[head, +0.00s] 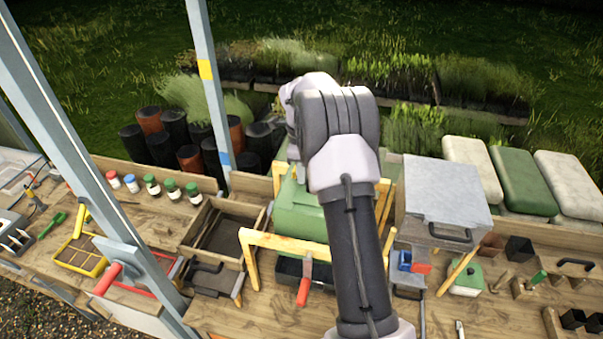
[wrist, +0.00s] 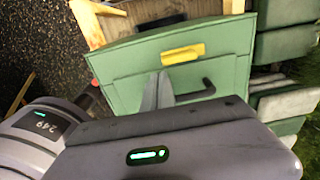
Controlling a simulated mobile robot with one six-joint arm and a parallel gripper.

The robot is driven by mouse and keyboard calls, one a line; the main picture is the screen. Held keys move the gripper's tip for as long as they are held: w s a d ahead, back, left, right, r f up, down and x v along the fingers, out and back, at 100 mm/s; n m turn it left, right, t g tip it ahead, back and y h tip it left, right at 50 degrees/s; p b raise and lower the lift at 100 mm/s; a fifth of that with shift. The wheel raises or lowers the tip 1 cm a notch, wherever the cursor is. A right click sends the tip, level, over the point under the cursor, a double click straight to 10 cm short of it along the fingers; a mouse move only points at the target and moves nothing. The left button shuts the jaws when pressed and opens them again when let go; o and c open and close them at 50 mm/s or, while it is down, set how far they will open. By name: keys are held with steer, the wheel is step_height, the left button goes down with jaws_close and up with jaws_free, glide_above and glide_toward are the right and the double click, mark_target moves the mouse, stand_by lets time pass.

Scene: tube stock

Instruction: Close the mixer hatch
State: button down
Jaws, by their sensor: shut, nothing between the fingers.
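The mixer appears to be the green box (head: 298,212) in a wooden frame, partly behind my arm in the head view. In the wrist view a green box (wrist: 125,62) fills the middle, with a yellow tag (wrist: 183,54) and a dark handle (wrist: 207,88) on its face. A seam crosses that face; I cannot tell how far the hatch stands open. My gripper (wrist: 160,84) is shut and empty, its grey fingertips in front of the green face, left of the handle. Contact with the face is unclear. In the head view the fingers are hidden by my arm.
A grey metal box (head: 445,190) with a dark handle stands right of my arm. An open wooden tray (head: 205,205) is to the left. A blue-grey post (head: 210,85) rises left of the green box. Pots and tools crowd the bench.

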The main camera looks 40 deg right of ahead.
step_height(320, 180, up, 18)
steer(key=f, duration=0.1)
steer(key=s+a+f+n+t+b, duration=0.2)
steer(key=s+a+f+n+b, duration=0.4)
steer(key=a+f+b, duration=0.5)
steer(key=s+a+f+n+t+b, duration=0.1)
steer(key=s+a+f+n+b, duration=0.55)
steer(key=b, duration=0.85)
steer(key=s+a+f+n+t+y+b, duration=0.1)
steer(key=s+a+f+n+b, duration=0.4)
steer(key=s+f+b, duration=0.3)
steer(key=s+a+f+n+t+y+b, duration=0.1)
steer(key=s+a+f+n+b, duration=0.4)
steer(key=f, duration=1.1)
steer(key=s+a+t+b, duration=0.1)
steer(key=s+b, duration=0.2)
steer(key=b, duration=0.1)
steer(key=shift+s+a+f+n, duration=0.25)
steer(key=shift+s+n, duration=0.05)
steer(key=shift+n, duration=0.05)
